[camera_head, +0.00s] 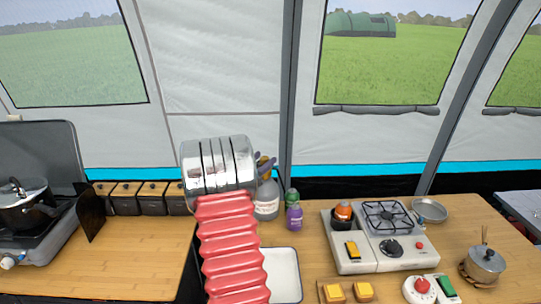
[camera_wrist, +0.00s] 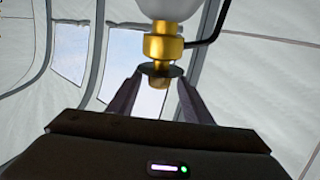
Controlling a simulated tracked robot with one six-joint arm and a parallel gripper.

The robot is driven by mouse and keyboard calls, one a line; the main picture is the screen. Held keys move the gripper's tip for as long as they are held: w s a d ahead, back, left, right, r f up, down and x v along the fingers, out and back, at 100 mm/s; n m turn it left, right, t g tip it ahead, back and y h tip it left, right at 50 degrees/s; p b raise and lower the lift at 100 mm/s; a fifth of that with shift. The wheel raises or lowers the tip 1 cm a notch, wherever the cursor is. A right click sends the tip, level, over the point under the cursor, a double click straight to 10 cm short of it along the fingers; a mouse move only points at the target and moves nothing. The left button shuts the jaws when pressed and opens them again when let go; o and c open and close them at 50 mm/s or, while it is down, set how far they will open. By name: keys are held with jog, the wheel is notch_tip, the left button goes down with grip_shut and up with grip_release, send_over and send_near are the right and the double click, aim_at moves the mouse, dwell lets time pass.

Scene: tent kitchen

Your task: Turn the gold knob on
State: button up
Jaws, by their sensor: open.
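In the wrist view, a gold fitting (camera_wrist: 163,47) hangs under a pale rounded body, with a dark bent rod leaving its right side. A dark disc sits below the fitting, and a small gold knob (camera_wrist: 158,83) projects under the disc. My gripper (camera_wrist: 162,74) points up at it, open, with one finger on each side of the disc and knob. Gaps seem to show on both sides, but contact at the fingertips is hard to judge. I cannot make out the gold knob or my gripper in the head view.
Another stove with a black pot (camera_head: 27,212) is at left.

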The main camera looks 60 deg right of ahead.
aim_at(267, 157)
jog(key=shift+s+d, duration=0.15)
jog(key=shift+d, duration=1.15)
jog(key=shift+s+d, duration=0.15)
jog(key=shift+d, duration=1.15)
jog(key=shift+c, duration=0.2)
